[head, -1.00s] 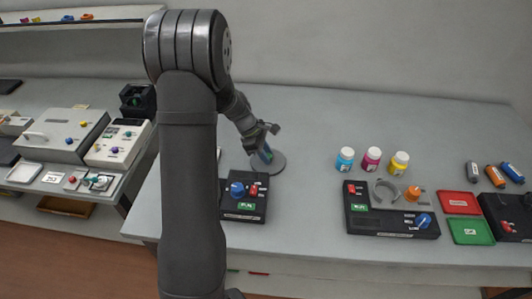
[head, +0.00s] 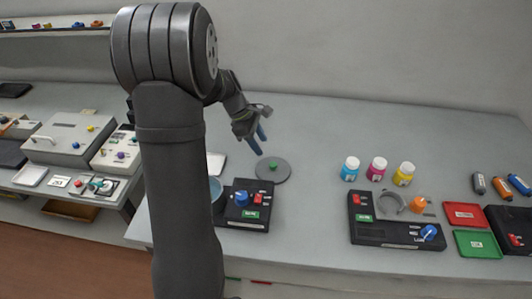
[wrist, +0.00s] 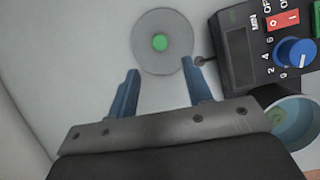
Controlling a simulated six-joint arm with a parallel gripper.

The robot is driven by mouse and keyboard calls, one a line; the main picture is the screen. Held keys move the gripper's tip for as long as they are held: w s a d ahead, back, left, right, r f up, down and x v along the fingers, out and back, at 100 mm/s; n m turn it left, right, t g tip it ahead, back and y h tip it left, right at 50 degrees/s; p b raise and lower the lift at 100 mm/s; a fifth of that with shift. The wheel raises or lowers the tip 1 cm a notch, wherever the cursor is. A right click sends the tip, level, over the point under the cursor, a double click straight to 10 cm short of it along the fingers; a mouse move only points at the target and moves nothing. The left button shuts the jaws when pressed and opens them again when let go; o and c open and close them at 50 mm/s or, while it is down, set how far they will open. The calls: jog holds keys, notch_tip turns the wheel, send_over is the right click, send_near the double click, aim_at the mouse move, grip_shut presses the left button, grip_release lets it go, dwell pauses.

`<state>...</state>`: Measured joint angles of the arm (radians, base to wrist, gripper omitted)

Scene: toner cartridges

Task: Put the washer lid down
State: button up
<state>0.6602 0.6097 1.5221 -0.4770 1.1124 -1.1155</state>
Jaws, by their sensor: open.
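The washer lid is a grey disc (head: 284,172) with a green knob at its centre, lying flat on the table. It also shows in the wrist view (wrist: 150,58), just beyond my fingertips. My gripper (head: 258,138) is open, with nothing between its two blue fingers, and stands above and apart from the lid. In the wrist view the gripper (wrist: 160,72) points toward the lid. The washer is a black control box (head: 243,216) with a blue dial and a round bowl (wrist: 290,122) beside it, open at the top. My arm hides part of the bowl in the head view.
Cyan, magenta and yellow bottles (head: 377,168) stand to the right. Behind the front edge are a second black device (head: 385,236) with a grey clamp, a red tray (head: 465,222) and a green tray (head: 477,252). The table behind the lid is clear.

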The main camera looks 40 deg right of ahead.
aim_at(274, 164)
jog(key=v, duration=0.2)
jog(key=shift+a+r, duration=0.1)
jog(key=shift+r, duration=0.15)
jog(key=x, duration=1.2)
jog(key=shift+w+r, duration=0.15)
jog(key=shift+r, duration=1.6)
